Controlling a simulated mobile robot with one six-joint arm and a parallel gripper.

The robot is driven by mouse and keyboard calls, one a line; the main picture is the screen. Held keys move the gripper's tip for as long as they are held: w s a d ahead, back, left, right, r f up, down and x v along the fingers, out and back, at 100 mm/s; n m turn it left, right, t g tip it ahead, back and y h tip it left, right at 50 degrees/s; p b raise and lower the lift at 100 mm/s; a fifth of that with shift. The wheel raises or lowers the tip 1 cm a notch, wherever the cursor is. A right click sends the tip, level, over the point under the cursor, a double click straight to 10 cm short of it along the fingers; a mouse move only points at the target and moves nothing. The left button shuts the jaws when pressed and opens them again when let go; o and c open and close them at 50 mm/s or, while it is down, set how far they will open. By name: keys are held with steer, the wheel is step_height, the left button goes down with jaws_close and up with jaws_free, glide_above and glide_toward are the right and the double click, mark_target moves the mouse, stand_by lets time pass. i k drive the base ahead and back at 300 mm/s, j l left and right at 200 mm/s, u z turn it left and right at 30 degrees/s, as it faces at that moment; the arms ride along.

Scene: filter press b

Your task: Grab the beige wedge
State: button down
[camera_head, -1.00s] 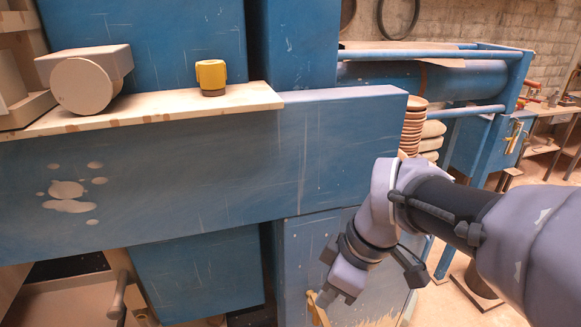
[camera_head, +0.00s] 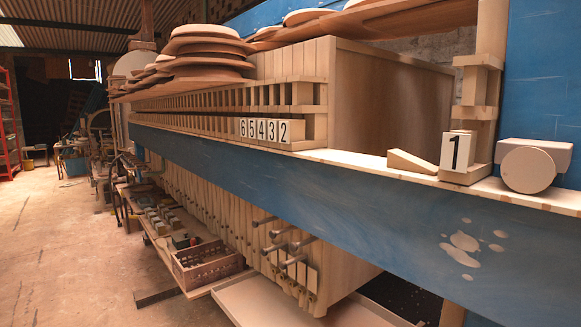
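A beige wedge (camera_head: 412,162) lies on the light wooden ledge on top of the blue beam, right of the middle of the head view. Its tall end is at the left and it slopes down to the right. It sits just left of the block with the number 1 plate (camera_head: 455,151). My gripper and arm are not in the current view, so whether the gripper is open or shut does not show.
A blue beam (camera_head: 400,215) with a wooden ledge (camera_head: 350,163) runs across the view. A stack of wooden press plates (camera_head: 385,100) stands behind it at the left. A round-faced beige block (camera_head: 528,169) sits at the right. A crate (camera_head: 205,265) lies low; open floor (camera_head: 55,240) is at the left.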

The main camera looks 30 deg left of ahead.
mark_target(397, 159)
steer(key=u, duration=0.75)
steer(key=i+j+z, duration=0.2)
steer(key=j+z, duration=0.15)
steer(key=i+j+z, duration=0.1)
steer(key=j+z, duration=0.65)
steer(key=j, duration=0.25)
